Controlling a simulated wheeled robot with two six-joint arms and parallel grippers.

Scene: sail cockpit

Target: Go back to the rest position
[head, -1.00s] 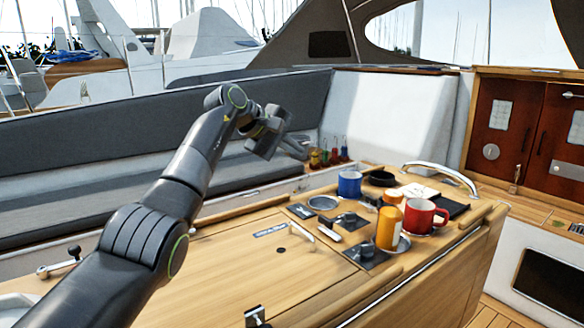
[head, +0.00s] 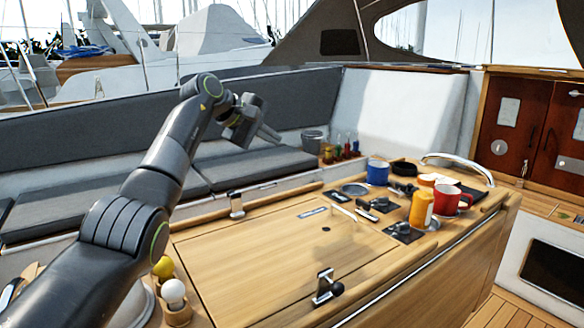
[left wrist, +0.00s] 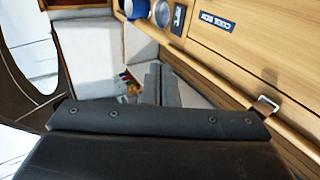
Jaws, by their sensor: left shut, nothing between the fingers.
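My left arm comes in from the left in the head view, and its gripper (head: 268,135) hangs in the air in front of the grey seat cushions. The gripper is shut and empty, pointing to the right and slightly down. It is apart from the table and everything on it. In the left wrist view, the grey fingers (left wrist: 160,84) show together beyond the dark wrist housing. My right gripper is not in view.
The wooden table (head: 270,255) has a bare left half. A blue mug (head: 377,172), an orange cup (head: 421,209) and a red mug (head: 447,199) stand at its right. A grey bucket (head: 312,141) and several small coloured bottles stand behind.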

